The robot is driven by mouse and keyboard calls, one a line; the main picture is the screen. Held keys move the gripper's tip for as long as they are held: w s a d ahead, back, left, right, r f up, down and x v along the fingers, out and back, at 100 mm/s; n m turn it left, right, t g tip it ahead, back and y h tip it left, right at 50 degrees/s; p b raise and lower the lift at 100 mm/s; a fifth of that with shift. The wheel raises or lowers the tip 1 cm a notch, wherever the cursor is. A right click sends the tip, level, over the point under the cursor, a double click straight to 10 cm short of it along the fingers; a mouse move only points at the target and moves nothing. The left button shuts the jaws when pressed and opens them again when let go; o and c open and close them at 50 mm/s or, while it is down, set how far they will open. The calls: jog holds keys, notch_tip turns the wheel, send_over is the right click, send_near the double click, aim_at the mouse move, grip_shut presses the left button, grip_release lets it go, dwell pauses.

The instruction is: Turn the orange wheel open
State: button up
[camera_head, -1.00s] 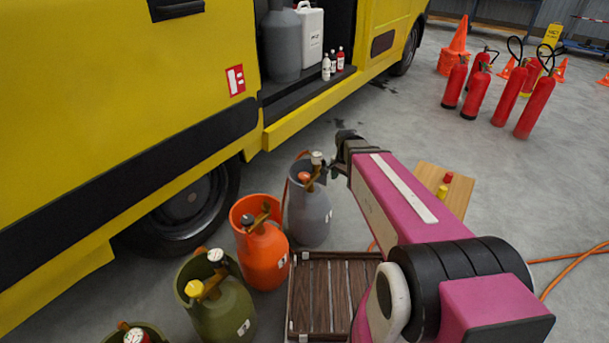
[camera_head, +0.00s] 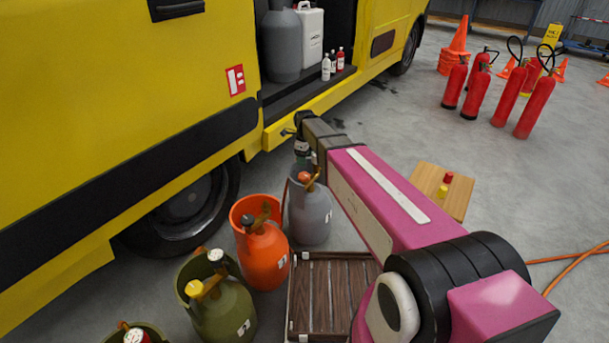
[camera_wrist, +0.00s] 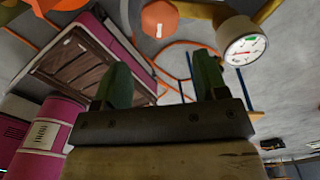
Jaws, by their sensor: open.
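The orange wheel (camera_head: 305,177) sits on the brass valve at the top of a grey gas cylinder (camera_head: 310,217). In the wrist view the orange wheel (camera_wrist: 159,18) is an angular knob near the top edge, beyond my fingertips. A round dial gauge (camera_wrist: 243,42) is on the same brass valve, to its right. My gripper (camera_wrist: 160,77) shows two green fingers spread apart with nothing between them. In the head view my gripper (camera_head: 302,153) is just above the wheel, small and partly hidden by the arm. The wheel appears apart from the fingers.
An orange cylinder (camera_head: 265,258) and an olive cylinder (camera_head: 225,315) stand left of the grey one. A slatted wooden crate (camera_head: 325,280) is in front. The yellow truck (camera_head: 120,70) stands close behind.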

aim_at(304, 175)
notch_tip(304, 175, down, 10)
jog(key=shift+r, duration=0.25)
jog(key=shift+c, duration=0.3)
jog(key=c, duration=0.6)
